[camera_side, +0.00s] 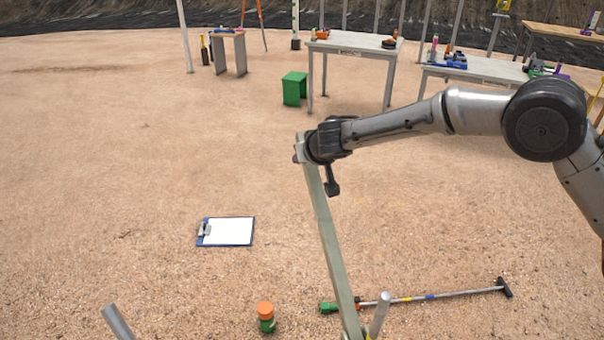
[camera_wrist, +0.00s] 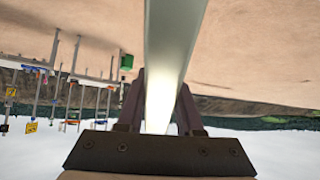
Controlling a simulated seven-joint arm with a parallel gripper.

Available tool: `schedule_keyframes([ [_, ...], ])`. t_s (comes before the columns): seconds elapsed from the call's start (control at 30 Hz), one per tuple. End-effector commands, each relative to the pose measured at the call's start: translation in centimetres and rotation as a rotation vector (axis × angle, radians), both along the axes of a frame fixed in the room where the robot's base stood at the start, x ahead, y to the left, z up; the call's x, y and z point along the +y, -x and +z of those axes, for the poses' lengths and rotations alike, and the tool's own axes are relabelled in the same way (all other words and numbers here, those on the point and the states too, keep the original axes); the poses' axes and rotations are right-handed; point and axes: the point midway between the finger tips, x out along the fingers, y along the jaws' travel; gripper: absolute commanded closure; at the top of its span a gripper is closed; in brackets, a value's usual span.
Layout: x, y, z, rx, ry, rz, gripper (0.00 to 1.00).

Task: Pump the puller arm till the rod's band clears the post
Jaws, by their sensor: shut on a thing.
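The puller arm (camera_side: 327,232) is a long pale grey-green bar in the side view. It stands nearly upright, its top leaning a little left. My gripper (camera_side: 303,150) is shut on the bar close to its top end. In the wrist view the bar (camera_wrist: 170,50) runs between the two fingers of my gripper (camera_wrist: 160,105). A grey metal rod or tube end (camera_side: 380,314) stands beside the bar's foot at the bottom edge. Another grey tube (camera_side: 117,322) shows at the lower left. The bar's pivot is cut off, and I cannot make out the band or tell which tube is the post.
A clipboard (camera_side: 228,231) lies on the sandy ground left of the bar. An orange-capped green bottle (camera_side: 266,316) stands near the front. A long-handled tool (camera_side: 440,296) lies to the right of the bar's foot. Tables (camera_side: 355,44) and a green box (camera_side: 294,88) stand far back.

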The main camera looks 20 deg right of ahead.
Motion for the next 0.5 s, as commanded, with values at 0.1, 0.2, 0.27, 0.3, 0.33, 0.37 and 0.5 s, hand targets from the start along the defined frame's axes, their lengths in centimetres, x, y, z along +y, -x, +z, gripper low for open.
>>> schedule_keyframes([
  [0.1, 0.4, 1.8, 2.7, -0.074, 0.013, 0.006, 1.00],
  [0.2, 0.5, 3.0, 4.5, -0.129, 0.022, 0.004, 1.00],
  [0.27, 0.7, 3.8, 5.5, -0.159, 0.025, 0.004, 1.00],
  [0.3, 0.7, 4.2, 6.0, -0.178, 0.029, 0.003, 1.00],
  [0.33, 0.8, 4.5, 6.4, -0.191, 0.030, 0.004, 1.00],
  [0.37, 0.9, 4.9, 6.7, -0.203, 0.033, 0.005, 1.00],
  [0.5, 1.0, 6.1, 8.2, -0.251, 0.039, 0.002, 1.00],
])
